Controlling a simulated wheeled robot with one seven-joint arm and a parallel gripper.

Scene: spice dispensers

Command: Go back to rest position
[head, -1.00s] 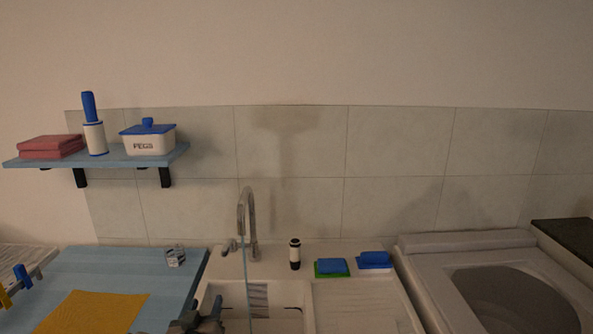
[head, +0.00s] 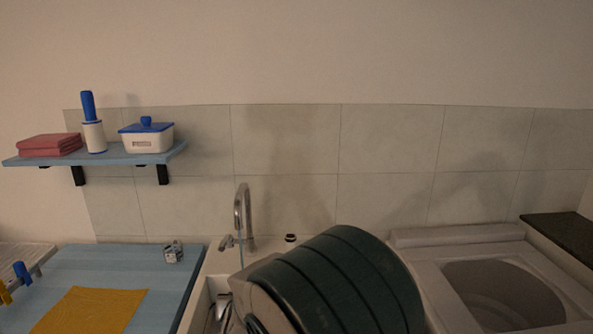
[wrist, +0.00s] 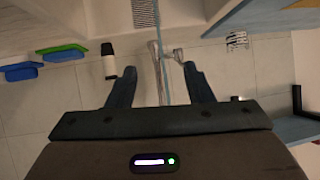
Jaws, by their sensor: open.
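My gripper (wrist: 161,86) is in the wrist view with its two dark fingers spread apart and nothing held between them. The metal faucet (wrist: 178,56) and a thin bluish water stream show beyond the gap between the fingers. In the head view my dark, ribbed arm covers the sink's right part, and my fingers cannot be made out clearly. A black and white dispenser (wrist: 109,62) stands left of the fingers in the wrist view, apart from them. In the head view only its dark top (head: 290,238) shows above my arm.
The faucet (head: 243,215) rises behind the sink. A blue counter (head: 110,262) with a yellow cloth (head: 92,310) and small jar (head: 173,252) is left. A wall shelf (head: 100,161) hangs above. A washing machine (head: 455,238) stands right. Green (wrist: 62,54) and blue (wrist: 21,72) sponge holders show.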

